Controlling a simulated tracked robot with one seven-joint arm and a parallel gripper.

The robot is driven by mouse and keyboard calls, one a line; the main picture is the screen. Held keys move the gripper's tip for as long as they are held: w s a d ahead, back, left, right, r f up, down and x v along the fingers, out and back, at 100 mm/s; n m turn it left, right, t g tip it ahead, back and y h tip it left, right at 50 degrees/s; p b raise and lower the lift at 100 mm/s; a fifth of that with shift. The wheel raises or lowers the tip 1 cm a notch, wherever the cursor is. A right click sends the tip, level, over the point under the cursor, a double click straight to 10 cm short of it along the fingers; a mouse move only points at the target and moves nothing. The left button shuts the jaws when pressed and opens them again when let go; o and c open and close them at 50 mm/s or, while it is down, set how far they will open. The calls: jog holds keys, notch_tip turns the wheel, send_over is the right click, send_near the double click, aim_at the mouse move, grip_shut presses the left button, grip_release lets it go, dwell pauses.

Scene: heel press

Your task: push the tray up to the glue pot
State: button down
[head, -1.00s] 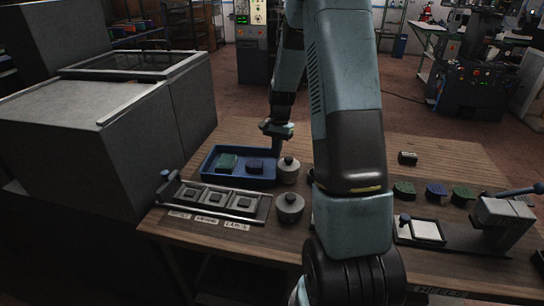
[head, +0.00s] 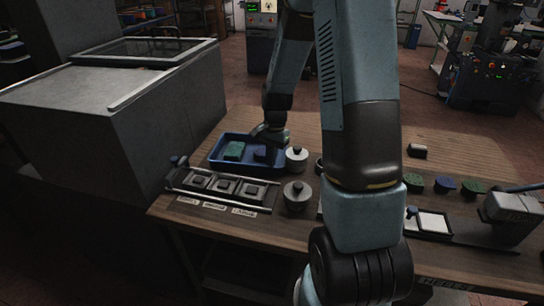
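The blue tray (head: 238,169) lies on the wooden bench, left of the upper of two grey lidded pots (head: 297,161). Its right end looks close to that pot; I cannot tell whether they touch. The second pot (head: 297,197) stands nearer the front. I cannot tell which is the glue pot. A green block (head: 233,150) and a dark purple block (head: 264,154) lie in the tray. My gripper (head: 268,140) is low at the tray's far right part, behind the purple block. Its fingertips are hidden, so opening and contact are unclear.
A rack with several square pieces (head: 225,187) lies in front of the tray. A large grey cabinet (head: 165,130) stands at the left. My arm hides the bench middle.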

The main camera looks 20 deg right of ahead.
jog(key=shift+s+f, duration=0.2)
jog(key=shift+f, duration=0.1)
jog(key=shift+w+d, duration=0.55)
jog(key=shift+d, duration=0.2)
jog(key=shift+w+r, duration=0.15)
jog(key=shift+r, duration=0.55)
jog(key=shift+d+f, duration=0.1)
jog(key=w+d, duration=0.8)
jog(key=d, duration=0.1)
